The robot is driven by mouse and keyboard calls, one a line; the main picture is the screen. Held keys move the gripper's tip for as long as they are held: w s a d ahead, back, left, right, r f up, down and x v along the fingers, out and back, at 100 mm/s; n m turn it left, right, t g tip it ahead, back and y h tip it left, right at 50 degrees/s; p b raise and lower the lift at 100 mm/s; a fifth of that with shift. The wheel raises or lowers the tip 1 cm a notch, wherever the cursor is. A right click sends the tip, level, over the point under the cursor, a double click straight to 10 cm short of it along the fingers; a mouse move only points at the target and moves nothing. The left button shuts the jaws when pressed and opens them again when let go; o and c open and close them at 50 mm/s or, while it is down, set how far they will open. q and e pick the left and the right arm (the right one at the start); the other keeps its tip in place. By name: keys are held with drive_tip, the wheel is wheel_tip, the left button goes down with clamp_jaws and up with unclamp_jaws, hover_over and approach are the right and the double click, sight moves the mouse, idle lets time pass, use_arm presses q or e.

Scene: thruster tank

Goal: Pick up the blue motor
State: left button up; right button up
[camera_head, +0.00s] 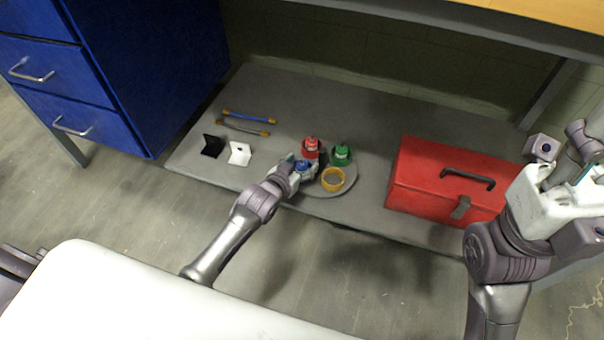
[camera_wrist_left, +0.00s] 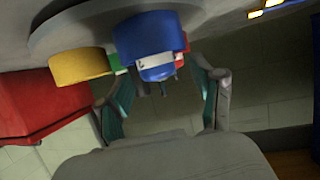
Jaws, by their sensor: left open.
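The blue motor (camera_head: 303,165) stands on a round grey plate (camera_head: 343,189) on the low shelf. In the left wrist view the blue motor (camera_wrist_left: 150,45) fills the upper middle. My left gripper (camera_head: 297,171) is at the motor, partly covering it in the head view. In the left wrist view the gripper (camera_wrist_left: 163,88) is open, with its fingers apart on either side below the motor; whether they touch it cannot be told. My right arm shows at the right edge of the head view; its finger state is unclear.
A red toolbox (camera_head: 420,190) stands to the right. Black (camera_head: 213,146) and white (camera_head: 239,153) brackets and two cables (camera_head: 249,117) lie to the left.

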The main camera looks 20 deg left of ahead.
use_arm(q)
drive_tip(key=shift+w+d+f, duration=0.1)
drive_tip(key=shift+w+f, duration=0.15)
drive_tip(key=shift+w, duration=0.1)
drive_tip(key=shift+w+r, duration=0.1)
clamp_jaws()
drive_tip(key=shift+r, duration=0.1)
